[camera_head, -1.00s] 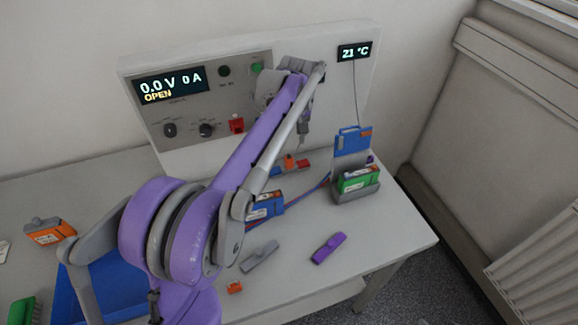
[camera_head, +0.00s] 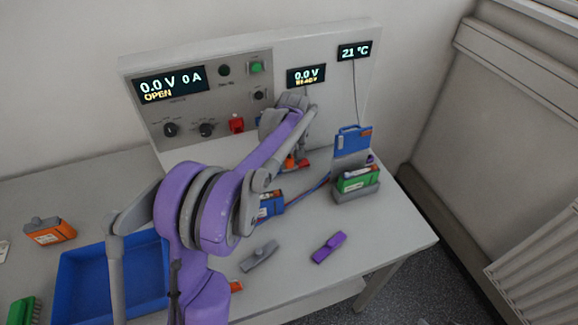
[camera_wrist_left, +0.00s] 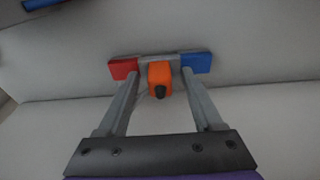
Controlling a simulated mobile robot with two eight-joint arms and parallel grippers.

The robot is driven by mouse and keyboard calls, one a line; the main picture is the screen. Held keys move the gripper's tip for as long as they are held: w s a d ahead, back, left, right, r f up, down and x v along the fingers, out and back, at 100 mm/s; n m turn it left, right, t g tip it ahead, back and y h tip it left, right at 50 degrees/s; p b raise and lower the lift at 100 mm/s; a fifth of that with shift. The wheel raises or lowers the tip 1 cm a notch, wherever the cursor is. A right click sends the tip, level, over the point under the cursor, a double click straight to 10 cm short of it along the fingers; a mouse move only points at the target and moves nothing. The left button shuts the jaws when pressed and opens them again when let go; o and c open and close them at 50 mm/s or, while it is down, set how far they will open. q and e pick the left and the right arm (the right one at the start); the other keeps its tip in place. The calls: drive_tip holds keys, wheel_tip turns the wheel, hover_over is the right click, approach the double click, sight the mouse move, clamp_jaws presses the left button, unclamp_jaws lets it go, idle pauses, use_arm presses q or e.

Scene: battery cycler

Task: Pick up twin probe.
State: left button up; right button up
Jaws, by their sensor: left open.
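An orange piece with a black end (camera_wrist_left: 160,78), which looks like the twin probe, shows in the left wrist view between a red block (camera_wrist_left: 123,68) and a blue block (camera_wrist_left: 197,63). A grey bar runs between the blocks. In the head view its orange-red part (camera_head: 303,164) shows at the back of the bench, partly hidden by my arm. My left gripper (camera_head: 298,156) is open above it, with a finger on either side in the wrist view (camera_wrist_left: 158,92). Contact cannot be told. My right gripper is out of view.
The cycler panel (camera_head: 205,95) stands close behind. A blue battery (camera_head: 271,205), grey clip (camera_head: 259,256) and purple piece (camera_head: 329,247) lie nearer. A blue tray (camera_head: 80,290) is at left.

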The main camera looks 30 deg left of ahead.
sight(289, 157)
use_arm(q)
clamp_jaws()
idle(0.3)
drive_tip(key=shift+r, duration=0.1)
wheel_tip(289, 157, up, 10)
idle(0.6)
